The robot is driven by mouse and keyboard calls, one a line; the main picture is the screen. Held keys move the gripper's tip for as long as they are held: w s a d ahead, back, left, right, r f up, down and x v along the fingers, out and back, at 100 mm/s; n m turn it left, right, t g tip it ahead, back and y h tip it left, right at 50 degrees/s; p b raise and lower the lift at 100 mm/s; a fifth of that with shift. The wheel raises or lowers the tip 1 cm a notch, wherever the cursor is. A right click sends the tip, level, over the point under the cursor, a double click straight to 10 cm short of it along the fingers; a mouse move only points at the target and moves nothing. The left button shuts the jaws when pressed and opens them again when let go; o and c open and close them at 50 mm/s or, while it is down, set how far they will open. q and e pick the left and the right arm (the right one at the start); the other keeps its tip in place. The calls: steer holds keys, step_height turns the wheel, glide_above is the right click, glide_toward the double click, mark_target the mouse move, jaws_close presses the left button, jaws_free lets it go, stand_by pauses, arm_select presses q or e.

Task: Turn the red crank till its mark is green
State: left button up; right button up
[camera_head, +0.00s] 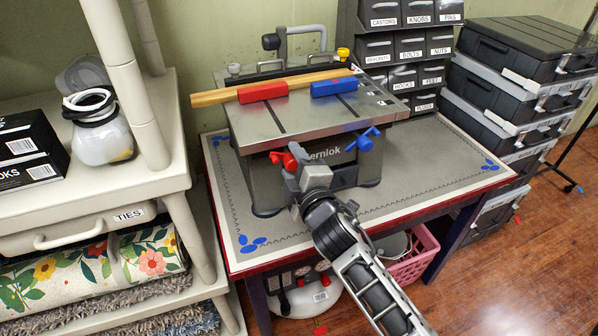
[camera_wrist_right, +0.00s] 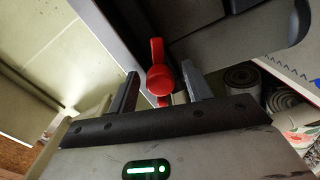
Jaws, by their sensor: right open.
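The red crank (camera_head: 287,158) sits on the front of a grey table machine (camera_head: 245,145), left of its name plate. My right gripper (camera_head: 292,182) is right in front of it and hides part of it. In the right wrist view the red crank (camera_wrist_right: 159,76) shows between my two open fingers, with gaps at both sides. A mark on the crank cannot be made out. The blue crank (camera_head: 362,143) is on the same front, further right. My left gripper is not in view.
A wooden strip (camera_head: 215,97) with a red block (camera_head: 262,91) and a blue block (camera_head: 334,87) lies on the machine's top. A white shelf (camera_head: 130,185) stands close on the left. Labelled bins (camera_head: 408,48) stand behind at right. The bench's right part is clear.

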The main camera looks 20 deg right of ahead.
steer(key=s+b, duration=0.2)
steer(key=s, duration=1.4)
steer(key=shift+d+r, duration=0.35)
